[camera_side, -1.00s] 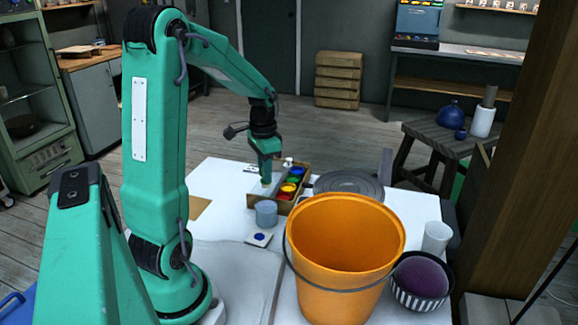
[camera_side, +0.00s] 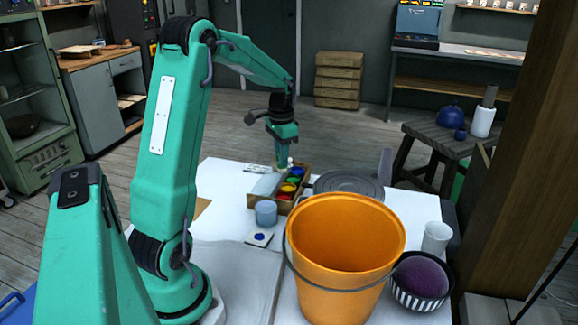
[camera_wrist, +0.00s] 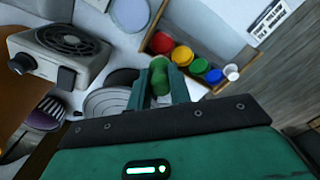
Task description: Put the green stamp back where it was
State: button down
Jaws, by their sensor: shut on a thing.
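My gripper (camera_wrist: 160,86) is shut on the green stamp (camera_wrist: 158,72), whose rounded green body shows between the fingertips in the wrist view. In the side view my gripper (camera_side: 281,166) is above the far edge of the wooden box (camera_side: 284,207); the stamp is too small to make out there. The box, also in the wrist view (camera_wrist: 147,43), holds a row of round red (camera_wrist: 162,42), yellow (camera_wrist: 182,55), green (camera_wrist: 198,66) and blue (camera_wrist: 214,76) pieces. The stamp appears apart from them.
An orange bucket (camera_side: 345,245) stands at the table front. A grey round plate (camera_side: 350,186) is right of the box. A white cup (camera_side: 436,238) stands at right.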

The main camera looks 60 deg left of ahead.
jog(key=w+a+f, duration=0.2)
jog(key=w+a, duration=0.1)
jog(key=w, duration=0.6)
jog(key=w+a+f, duration=0.1)
jog(key=w+a, duration=0.3)
jog(key=w, duration=0.5)
jog(key=shift+w+f, duration=0.3)
jog(key=shift+f, duration=0.05)
jog(key=shift+f, duration=5.05)
jog(key=shift+f, duration=0.1)
jog(key=c, duration=1.3)
grip_release()
